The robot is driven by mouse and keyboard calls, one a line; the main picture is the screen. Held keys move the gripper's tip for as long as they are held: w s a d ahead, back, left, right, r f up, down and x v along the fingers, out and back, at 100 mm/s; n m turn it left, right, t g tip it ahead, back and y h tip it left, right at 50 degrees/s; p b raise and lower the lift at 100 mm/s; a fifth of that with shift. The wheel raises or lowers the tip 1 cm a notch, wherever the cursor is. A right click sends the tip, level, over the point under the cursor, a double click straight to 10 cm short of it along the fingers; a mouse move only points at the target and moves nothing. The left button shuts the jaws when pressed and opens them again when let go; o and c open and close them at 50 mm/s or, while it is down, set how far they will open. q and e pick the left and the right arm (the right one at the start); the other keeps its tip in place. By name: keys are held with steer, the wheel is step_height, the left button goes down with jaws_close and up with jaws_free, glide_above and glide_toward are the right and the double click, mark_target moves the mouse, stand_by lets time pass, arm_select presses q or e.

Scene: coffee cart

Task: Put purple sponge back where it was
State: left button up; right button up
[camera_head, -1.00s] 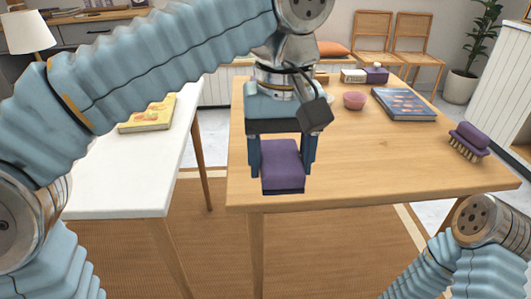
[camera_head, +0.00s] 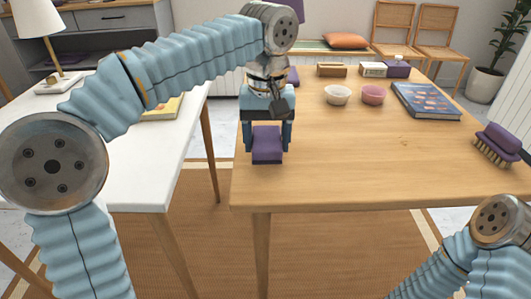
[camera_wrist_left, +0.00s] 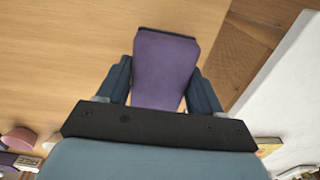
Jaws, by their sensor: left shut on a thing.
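The purple sponge (camera_head: 267,144) has a dark layer along one edge. My left gripper (camera_head: 267,138) is shut on it, with one finger on each side. In the head view the sponge appears over the left part of the wooden table (camera_head: 370,165), near its front left corner. I cannot tell whether it touches the top. In the left wrist view the sponge (camera_wrist_left: 165,66) sticks out between the two fingers (camera_wrist_left: 163,92), over the wood. Of my right arm only a part shows at the lower right of the head view; its gripper is out of view.
A purple brush (camera_head: 496,146) lies at the table's right. A blue book (camera_head: 427,101), a pink bowl (camera_head: 373,94), a white bowl (camera_head: 337,95) and small boxes stand farther back. A white table (camera_head: 150,175) with a yellow book (camera_head: 163,108) is at left, across a gap.

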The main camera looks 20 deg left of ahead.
mark_target(265, 135)
arm_select(q)
steer(key=shift+w+a+f+b, duration=0.15)
steer(key=shift+f+b, duration=0.1)
steer(key=shift+f, duration=0.75)
steer(key=shift+w+a+f+b, duration=0.1)
steer(key=shift+w+f+b, duration=0.1)
steer(key=shift+f, duration=0.75)
steer(key=o, duration=1)
steer(key=shift+f, duration=0.15)
step_height(265, 135, up, 12)
steer(key=p, duration=0.3)
steer(key=shift+r+p, duration=0.2)
steer(key=shift+p, duration=0.15)
